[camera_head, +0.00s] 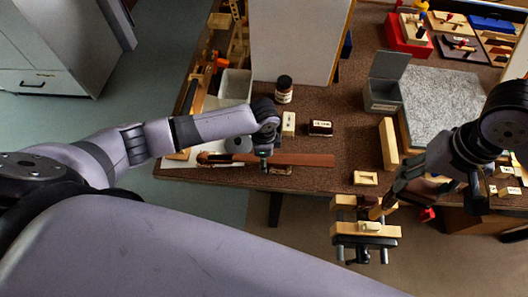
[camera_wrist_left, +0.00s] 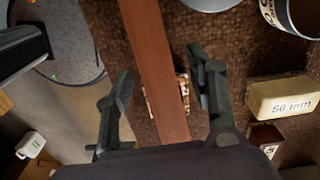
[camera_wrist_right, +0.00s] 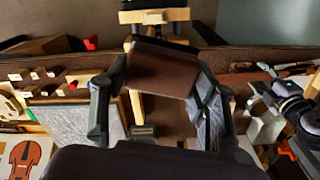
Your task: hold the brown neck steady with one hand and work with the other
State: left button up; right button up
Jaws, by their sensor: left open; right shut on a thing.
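The brown neck (camera_head: 305,160) lies lengthwise along the front part of the bench, with its scroll end at the left. In the left wrist view the neck (camera_wrist_left: 160,60) runs between the fingers of my left gripper (camera_wrist_left: 160,80), which is open, with a gap on both sides. In the head view my left gripper (camera_head: 264,163) is just above the neck. My right gripper (camera_head: 388,203) is shut on a brown block (camera_wrist_right: 160,72), seen between its fingers in the right wrist view. It is at the wooden vise (camera_head: 366,228) on the bench's front edge.
A labelled cream block (camera_head: 289,122), a dark jar (camera_head: 284,90) and a small dark labelled box (camera_head: 320,128) stand behind the neck. An open grey box (camera_head: 382,95), a grey slab (camera_head: 445,100) and a wooden block (camera_head: 388,143) are further right.

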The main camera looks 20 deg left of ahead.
pick_arm(q)
grip_shut()
dwell(0.8)
jog(key=shift+r+p, duration=0.15)
jog(key=shift+p, duration=0.35)
dwell(1.8)
